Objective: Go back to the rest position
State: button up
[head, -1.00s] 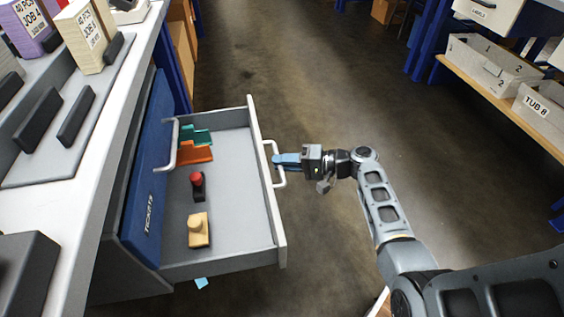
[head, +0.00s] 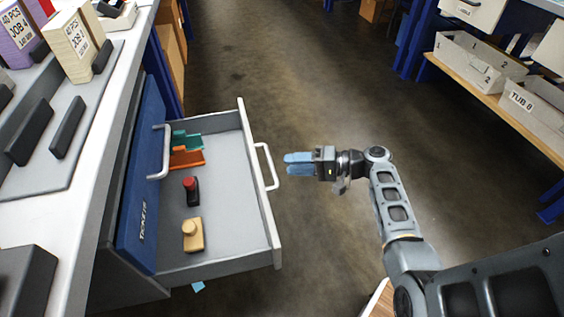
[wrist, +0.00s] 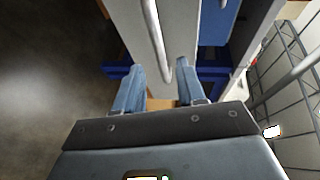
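My gripper (head: 299,163) is in the middle of the head view, just to the right of the open drawer's handle (head: 266,167). Its blue fingers point left toward the handle, with a gap between fingers and handle. In the wrist view my gripper (wrist: 156,85) shows two blue fingers spread apart with nothing held between them. The handle (wrist: 155,40) appears in the wrist view beyond the fingertips. The open drawer (head: 262,200) sticks out from the cabinet under the counter.
The drawer holds a teal piece (head: 187,140), an orange piece (head: 187,158), a red-topped stamp (head: 191,190) and a wooden stamp (head: 193,235). The counter (head: 85,215) is at left. A shelf with tubs (head: 490,90) stands at right. The aisle floor between is clear.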

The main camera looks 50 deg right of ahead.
jog(key=shift+v, duration=1.1)
jog(key=s+a+f+n+g+h, duration=0.1)
jog(key=s+a+f+g+h, duration=0.1)
jog(key=s+a+f+h, duration=0.45)
jog(key=s+a+f+n+g+h, duration=0.1)
jog(key=s+a+f+g, duration=0.25)
jog(key=s, duration=0.55)
jog(key=s+a+r+n+t+h, duration=0.1)
jog(key=s+a+r+n+h, duration=0.1)
jog(key=s+a+r, duration=0.3)
jog(key=s+a+r+n+t+y, duration=0.1)
jog(key=s+a+r+n+t, duration=0.25)
jog(key=r, duration=0.75)
jog(key=s+a+r+n+t, duration=0.25)
jog(key=s+a+r, duration=0.2)
jog(key=r, duration=0.65)
notch_tip(320, 180, up, 23)
jog(key=p, duration=2.2)
jog(key=shift+s+f+n, duration=0.15)
jog(key=shift+n, duration=0.25)
